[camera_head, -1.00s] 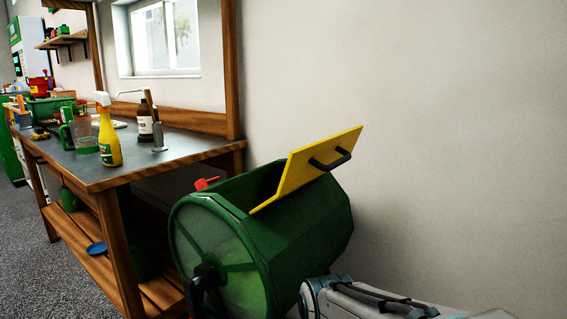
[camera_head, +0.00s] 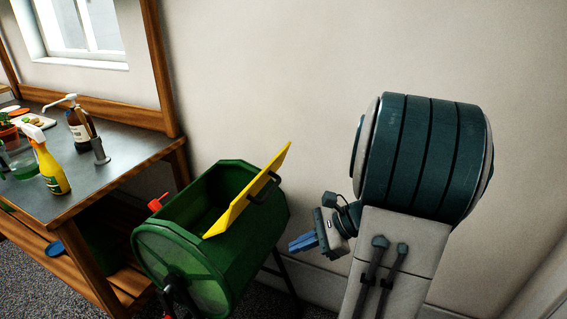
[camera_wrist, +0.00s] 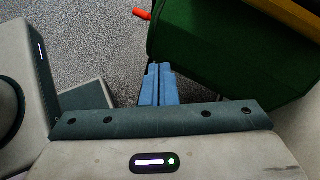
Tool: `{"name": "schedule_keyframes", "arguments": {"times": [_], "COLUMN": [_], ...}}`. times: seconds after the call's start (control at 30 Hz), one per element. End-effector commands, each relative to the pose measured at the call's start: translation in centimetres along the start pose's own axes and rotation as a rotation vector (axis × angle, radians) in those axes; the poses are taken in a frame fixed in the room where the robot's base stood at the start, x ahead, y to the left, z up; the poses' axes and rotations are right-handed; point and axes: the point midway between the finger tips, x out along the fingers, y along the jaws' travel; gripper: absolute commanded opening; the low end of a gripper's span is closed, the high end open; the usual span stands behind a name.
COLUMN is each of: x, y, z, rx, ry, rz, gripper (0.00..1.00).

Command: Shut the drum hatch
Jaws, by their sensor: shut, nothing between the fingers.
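The drum (camera_head: 190,262) is a green faceted barrel on a stand beside the wooden bench. My gripper (camera_head: 294,246) has blue fingers, shut and empty, to the right of the drum and lower than the hatch, apart from the handle. In the wrist view my shut fingers (camera_wrist: 160,72) point toward the floor beside the green drum side (camera_wrist: 225,45); a strip of yellow hatch (camera_wrist: 290,15) shows at the top right.
A wooden bench (camera_head: 130,165) stands at the left with a yellow spray bottle (camera_head: 47,165), a brown pump bottle (camera_head: 80,128) and other items. A red piece (camera_head: 157,202) sticks out at the drum's left rim. The wall (camera_head: 260,70) is close behind.

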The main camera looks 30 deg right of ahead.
Motion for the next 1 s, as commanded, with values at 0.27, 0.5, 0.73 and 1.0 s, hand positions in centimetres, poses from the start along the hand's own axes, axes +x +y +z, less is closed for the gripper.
{"name": "schedule_keyframes", "arguments": {"times": [0.27, 0.5, 0.73, 1.0], "x": [-9.6, -11.7, -8.6, -3.2], "y": [-4.8, -5.8, -7.0, -9.2], "z": [1.1, 0.7, 1.1, 1.9], "rx": [0.321, 0.398, 0.399, 0.399], "ry": [-0.175, -0.230, -0.233, -0.231], "rz": [-0.280, -0.361, -0.358, -0.357], "gripper": [0.00, 0.00, 0.00, 0.00]}}
